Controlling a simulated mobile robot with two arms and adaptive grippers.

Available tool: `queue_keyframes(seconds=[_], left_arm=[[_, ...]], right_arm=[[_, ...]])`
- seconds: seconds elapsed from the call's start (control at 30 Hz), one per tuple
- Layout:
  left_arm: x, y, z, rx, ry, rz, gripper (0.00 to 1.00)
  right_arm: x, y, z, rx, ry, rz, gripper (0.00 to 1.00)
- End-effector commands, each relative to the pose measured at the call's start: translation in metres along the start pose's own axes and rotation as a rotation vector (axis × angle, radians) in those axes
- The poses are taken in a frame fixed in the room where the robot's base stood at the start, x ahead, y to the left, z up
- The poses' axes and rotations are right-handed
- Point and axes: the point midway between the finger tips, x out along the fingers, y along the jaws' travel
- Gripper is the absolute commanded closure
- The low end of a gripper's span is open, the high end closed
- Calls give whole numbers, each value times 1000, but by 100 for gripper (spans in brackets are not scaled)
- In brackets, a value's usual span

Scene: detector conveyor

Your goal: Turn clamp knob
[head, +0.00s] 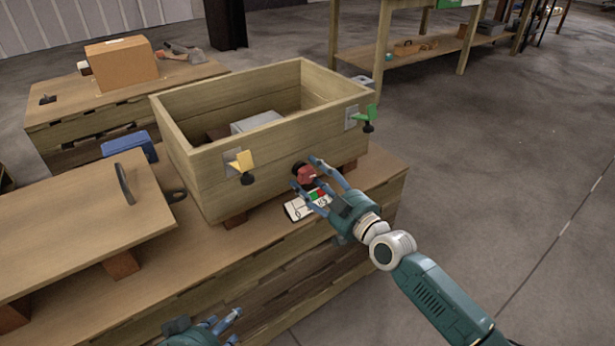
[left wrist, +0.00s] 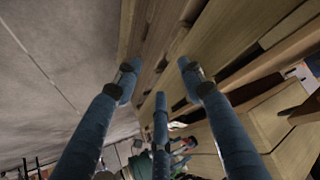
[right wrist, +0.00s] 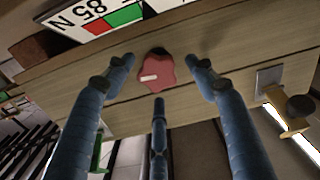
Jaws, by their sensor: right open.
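The red clamp knob (head: 306,175) sits on the front wall of the wooden box (head: 222,168). The knob also shows in the right wrist view (right wrist: 158,72), as a red lobed shape with a pale mark. My right gripper (head: 303,178) is open, its fingers spread on either side of the knob. In the right wrist view the fingertips stand left, right and below the knob; I cannot tell whether any touch it. My left gripper (head: 222,326) is low at the bottom edge of the head view. In the left wrist view its fingers (left wrist: 158,75) are spread and empty.
A red, green and white label card (head: 306,204) lies below the knob. A yellow clamp (head: 242,162) and a green clamp (head: 369,113) flank it on the box. A wooden lid with handle (head: 80,215) lies at left. The floor at right is clear.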

Motion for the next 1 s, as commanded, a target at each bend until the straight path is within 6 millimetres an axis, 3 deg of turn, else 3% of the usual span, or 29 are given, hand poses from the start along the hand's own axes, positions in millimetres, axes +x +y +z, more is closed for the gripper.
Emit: queue_keyframes(seconds=[0.3,0.63,0.87,1.0], left_arm=[[4,4,-37,2,148,8,60],[3,5,-41,2,161,9,60],[3,4,-40,2,160,9,60],[3,4,-40,2,160,8,60]], right_arm=[[21,0,1,0,-1,1,44],[23,0,0,0,0,1,44],[23,0,-1,0,2,1,89],[23,0,-2,1,4,1,89]])
